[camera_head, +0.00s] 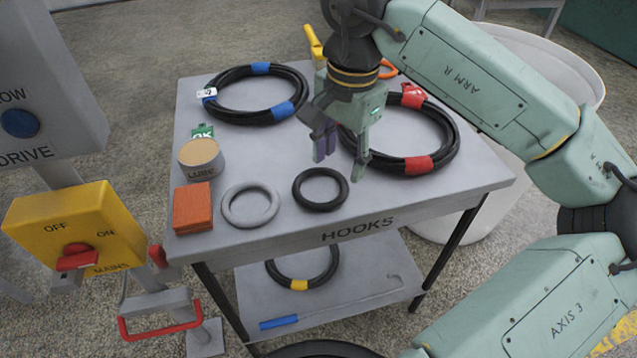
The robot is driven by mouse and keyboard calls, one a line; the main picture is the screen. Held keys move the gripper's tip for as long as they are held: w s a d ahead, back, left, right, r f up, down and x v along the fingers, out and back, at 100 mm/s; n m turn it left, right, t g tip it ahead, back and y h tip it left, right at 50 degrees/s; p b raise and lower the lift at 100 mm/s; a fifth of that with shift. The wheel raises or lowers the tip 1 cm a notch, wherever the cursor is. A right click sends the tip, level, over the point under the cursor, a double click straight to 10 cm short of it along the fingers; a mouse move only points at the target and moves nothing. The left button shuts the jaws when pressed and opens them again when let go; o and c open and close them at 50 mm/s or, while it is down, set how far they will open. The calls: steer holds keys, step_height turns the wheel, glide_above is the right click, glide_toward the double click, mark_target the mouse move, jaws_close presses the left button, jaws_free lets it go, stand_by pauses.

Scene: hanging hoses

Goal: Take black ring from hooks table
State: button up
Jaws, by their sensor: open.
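The small black ring (320,206) lies flat near the front edge of the grey table (282,228) marked HOOKS. A similar grey ring (250,223) lies just left of it. My gripper (340,168) is open and empty, pointing down over the table. Its fingertips show just above and behind the black ring in the picture. The exact height of the fingertips above the table is hard to tell.
Coiled hoses with blue (261,68) and red (418,164) bands lie behind. A LUBE tin (201,160) and orange block (193,208) stand left. The lower shelf (342,297) holds a yellow-banded hose (299,284) and a blue-handled rod (279,322). A yellow switch box (65,229) stands at left.

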mark_target(331, 199)
step_height(331, 199, down, 2)
steer(key=shift+f, duration=0.1)
steer(key=f, duration=0.1)
steer(key=f+p, duration=0.1)
steer(key=f, duration=0.1)
steer(key=s+a+f, duration=0.1)
steer(key=shift+f+p, duration=0.35)
steer(key=shift+p, duration=0.05)
steer(key=shift+w+f, duration=0.1)
steer(key=shift+f, duration=0.35)
jaws_close()
